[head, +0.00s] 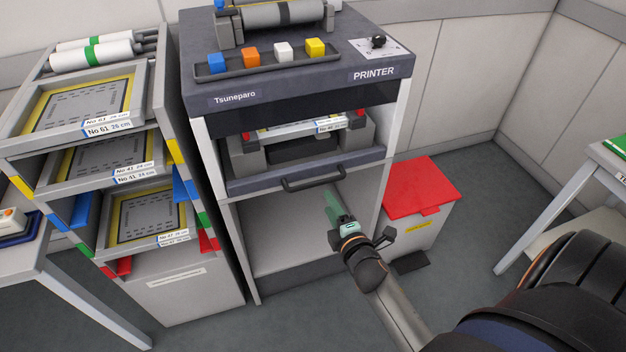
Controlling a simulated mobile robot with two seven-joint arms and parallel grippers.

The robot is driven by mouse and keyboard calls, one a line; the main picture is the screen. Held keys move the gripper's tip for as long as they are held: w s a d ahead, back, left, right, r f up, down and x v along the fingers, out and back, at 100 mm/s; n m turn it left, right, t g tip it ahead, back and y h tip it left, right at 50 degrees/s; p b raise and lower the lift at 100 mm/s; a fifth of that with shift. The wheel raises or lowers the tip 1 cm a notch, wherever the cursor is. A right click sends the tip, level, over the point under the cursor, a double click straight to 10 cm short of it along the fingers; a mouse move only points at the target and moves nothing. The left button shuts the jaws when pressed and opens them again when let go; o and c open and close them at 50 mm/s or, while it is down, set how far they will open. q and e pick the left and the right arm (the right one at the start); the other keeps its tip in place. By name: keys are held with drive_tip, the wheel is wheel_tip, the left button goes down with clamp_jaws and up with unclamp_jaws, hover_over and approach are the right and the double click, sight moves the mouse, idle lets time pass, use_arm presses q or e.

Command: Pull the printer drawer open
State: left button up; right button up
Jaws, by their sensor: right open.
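The grey printer (232,100) stands in the middle of the head view, marked "PRINTER" and "Tsuneparo". Its dark drawer (245,183) sits between the side posts, with its front about level with them. A black bar handle (313,182) is on the drawer front. My right gripper (334,205) is open, with its greenish fingers pointing up toward the drawer. In the picture it is just below and right of the handle, apart from it, with nothing seen between the fingers. My left gripper is out of view.
A rack (170,255) of labelled frames stands close on the printer's left. A red-lidded bin (421,186) stands on its right. A white table (560,195) is at the far right. The printer's lower bay (275,235) is empty, and grey floor shows around.

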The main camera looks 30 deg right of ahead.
sight(317, 185)
drive_tip(key=b+x, duration=0.1)
drive_tip(key=x, duration=0.9)
drive_tip(key=shift+w, duration=0.35)
clamp_jaws()
drive_tip(key=shift+f, duration=0.1)
idle(0.8)
